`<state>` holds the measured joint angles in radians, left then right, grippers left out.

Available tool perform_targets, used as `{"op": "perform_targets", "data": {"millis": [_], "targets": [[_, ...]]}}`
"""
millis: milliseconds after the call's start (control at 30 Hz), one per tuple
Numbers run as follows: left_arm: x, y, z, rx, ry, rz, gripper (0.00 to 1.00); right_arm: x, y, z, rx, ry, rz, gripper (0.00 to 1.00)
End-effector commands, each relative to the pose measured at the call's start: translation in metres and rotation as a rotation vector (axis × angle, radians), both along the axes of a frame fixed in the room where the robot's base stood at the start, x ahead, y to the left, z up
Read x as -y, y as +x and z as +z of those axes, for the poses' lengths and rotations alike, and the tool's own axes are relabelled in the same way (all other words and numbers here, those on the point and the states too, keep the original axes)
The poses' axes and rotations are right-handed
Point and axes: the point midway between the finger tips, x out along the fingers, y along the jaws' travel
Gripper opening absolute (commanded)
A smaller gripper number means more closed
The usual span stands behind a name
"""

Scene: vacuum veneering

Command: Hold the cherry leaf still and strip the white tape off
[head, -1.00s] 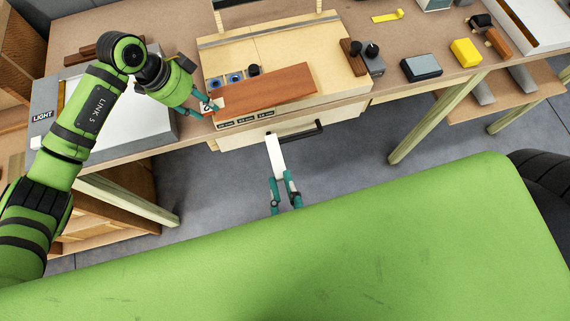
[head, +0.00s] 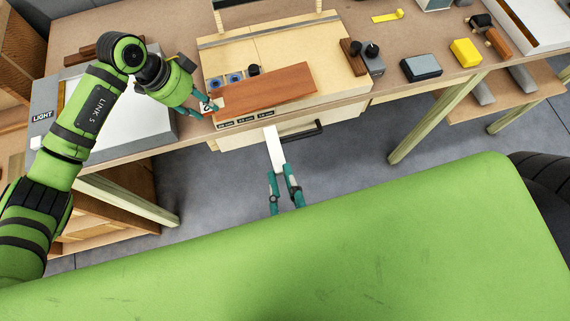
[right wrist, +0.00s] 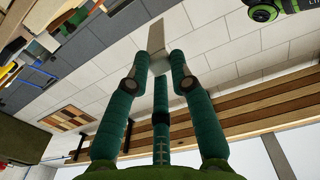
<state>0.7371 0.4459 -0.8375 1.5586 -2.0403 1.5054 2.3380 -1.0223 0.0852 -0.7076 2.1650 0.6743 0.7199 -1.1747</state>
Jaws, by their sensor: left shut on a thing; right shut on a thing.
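The cherry leaf (head: 275,92) is a long reddish-brown strip lying slantwise on the pale wooden box at the bench's front edge. My left gripper (head: 208,110) is shut on the leaf's left end, where a small white tag with a dark mark shows. My right gripper (head: 283,187) is in front of the bench, below its top, shut on a white strip that looks like the tape (head: 275,149). The strip points up toward the bench and is apart from the leaf. In the right wrist view the strip (right wrist: 156,38) stands out from between the fingertips.
Blue-topped knobs (head: 234,78) sit behind the leaf on the pale box (head: 335,50). A grey block (head: 421,68), a yellow block (head: 465,52) and a yellow tape piece (head: 388,16) lie to the right. A drawer handle (head: 318,130) juts from the front.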

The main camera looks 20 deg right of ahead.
Motion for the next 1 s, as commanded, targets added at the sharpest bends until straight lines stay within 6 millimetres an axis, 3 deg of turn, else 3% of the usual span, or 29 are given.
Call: {"op": "perform_targets", "data": {"millis": [533, 900, 933, 967, 1000], "targets": [[0.000, 0.000, -0.001, 0.000, 0.000, 0.000, 0.03, 0.000, 0.000, 0.032, 0.000, 0.001, -0.001, 0.12], [0.000, 0.000, 0.000, 0.000, 0.000, 0.000, 0.03, 0.000, 0.000, 0.037, 0.001, -0.001, -0.001, 0.12], [0.000, 0.000, 0.000, 0.000, 0.000, 0.000, 0.49, 0.000, 0.000, 0.037, 0.001, -0.001, -0.001, 0.12], [0.000, 0.000, 0.000, 0.000, 0.000, 0.000, 0.61, 0.000, 0.000, 0.037, 0.001, -0.001, -0.001, 0.12], [0.000, 0.000, 0.000, 0.000, 0.000, 0.000, 0.65, 0.000, 0.000, 0.037, 0.001, -0.001, -0.001, 0.12]]}}
